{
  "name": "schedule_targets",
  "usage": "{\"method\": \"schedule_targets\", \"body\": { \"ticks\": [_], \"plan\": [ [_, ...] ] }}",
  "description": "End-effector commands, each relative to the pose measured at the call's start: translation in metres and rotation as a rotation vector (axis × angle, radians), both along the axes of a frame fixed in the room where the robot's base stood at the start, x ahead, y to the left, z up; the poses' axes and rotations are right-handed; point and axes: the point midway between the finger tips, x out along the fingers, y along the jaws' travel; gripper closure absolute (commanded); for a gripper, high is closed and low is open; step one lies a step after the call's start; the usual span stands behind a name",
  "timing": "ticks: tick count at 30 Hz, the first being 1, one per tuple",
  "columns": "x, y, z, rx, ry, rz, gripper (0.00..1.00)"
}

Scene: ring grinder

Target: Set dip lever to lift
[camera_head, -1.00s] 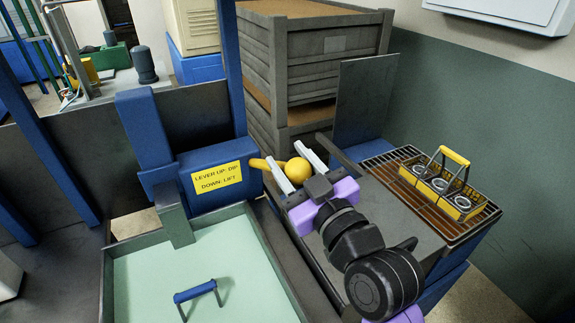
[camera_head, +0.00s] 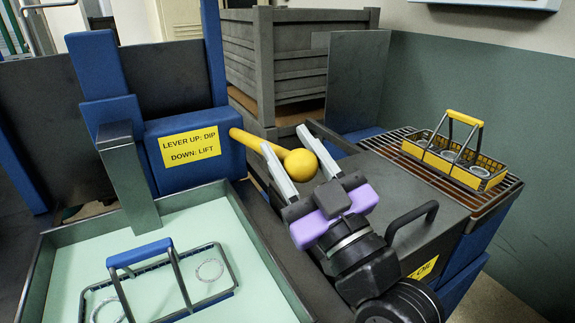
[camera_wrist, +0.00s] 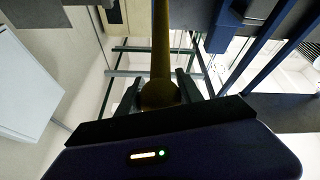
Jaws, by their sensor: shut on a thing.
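The dip lever is a yellow bar with a round yellow knob (camera_head: 300,165), coming out of the blue housing (camera_head: 195,150) and sloping down toward me. The housing label (camera_head: 191,146) reads "LEVER UP: DIP, DOWN: LIFT". My gripper (camera_head: 283,139) is shut on the lever knob, one pale finger on each side. In the wrist view the knob (camera_wrist: 159,94) sits between the dark fingers. A wire basket with a blue handle (camera_head: 140,252) and rings inside shows above the pale green tank (camera_head: 72,268); its lower part is cut off by the picture edge.
A yellow-handled basket (camera_head: 455,165) with several rings stands on a rack (camera_head: 400,150) at right. A dark lid with a handle (camera_head: 412,217) lies beside my arm. Grey crates (camera_head: 290,60) stand behind the lever.

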Motion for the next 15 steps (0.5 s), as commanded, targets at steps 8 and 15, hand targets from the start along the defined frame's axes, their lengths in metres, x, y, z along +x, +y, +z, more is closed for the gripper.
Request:
{"method": "schedule_targets", "body": {
  "ticks": [8,15],
  "plan": [
    [-0.006,-0.004,-0.034,0.049,-0.073,0.001,1.0],
    [-0.009,-0.005,-0.049,0.05,-0.074,0.0,1.0]
  ]
}}
